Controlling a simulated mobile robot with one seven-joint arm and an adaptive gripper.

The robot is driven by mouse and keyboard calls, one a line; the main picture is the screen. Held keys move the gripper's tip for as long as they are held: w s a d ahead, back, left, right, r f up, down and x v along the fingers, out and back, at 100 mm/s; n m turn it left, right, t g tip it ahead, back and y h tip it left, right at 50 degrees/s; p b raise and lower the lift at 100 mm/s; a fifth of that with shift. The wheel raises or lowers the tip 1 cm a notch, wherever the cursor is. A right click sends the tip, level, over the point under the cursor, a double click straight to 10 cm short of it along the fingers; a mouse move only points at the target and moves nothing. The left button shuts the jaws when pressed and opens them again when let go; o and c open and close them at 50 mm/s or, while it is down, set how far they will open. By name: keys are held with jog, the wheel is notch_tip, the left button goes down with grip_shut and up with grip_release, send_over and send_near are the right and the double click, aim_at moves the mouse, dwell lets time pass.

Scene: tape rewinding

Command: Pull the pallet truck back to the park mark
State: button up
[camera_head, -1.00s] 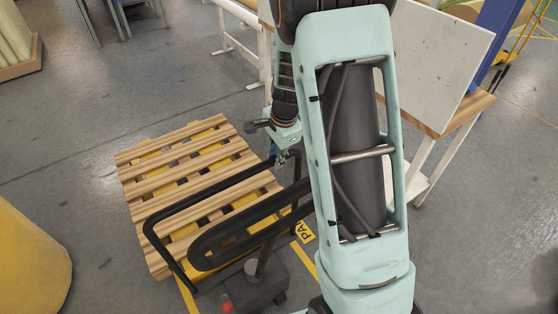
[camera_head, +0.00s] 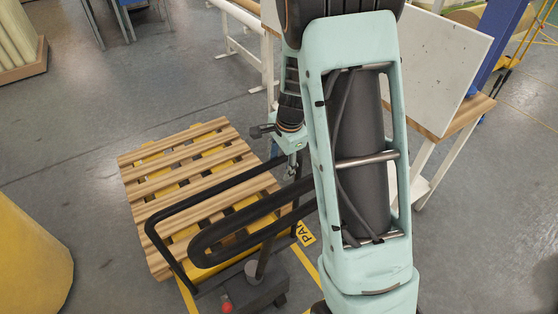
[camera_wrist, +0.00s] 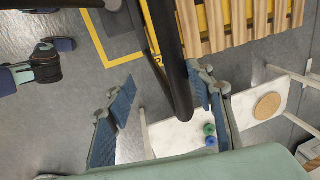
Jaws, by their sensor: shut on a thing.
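The pallet truck's black looped handle (camera_head: 165,240) rises over its dark base (camera_head: 255,292), which has a red knob. Its yellow forks (camera_head: 182,246) show beneath a wooden pallet (camera_head: 150,187). The park mark (camera_head: 304,234), a yellow floor label and lines, lies beside the truck and is partly hidden by the handle and my arm. My gripper (camera_head: 293,165) is at the handle's far right part, its fingers mostly hidden there. In the wrist view the black handle bar (camera_wrist: 172,60) runs between the blue-padded fingers of my gripper (camera_wrist: 165,105), which is shut on it.
A workbench with a white board (camera_head: 435,60) stands close on the right. A yellow rounded object (camera_head: 25,255) stands at the left. A white-legged frame (camera_head: 245,50) is behind the pallet. The grey floor left of the pallet is clear.

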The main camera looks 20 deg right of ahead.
jog(key=shift+s+d+f, duration=0.1)
jog(key=shift+s+d, duration=0.1)
jog(key=shift+s, duration=0.2)
jog(key=v, duration=1.2)
jog(key=shift+w+a, duration=0.25)
jog(key=shift+w, duration=0.15)
dwell(1.8)
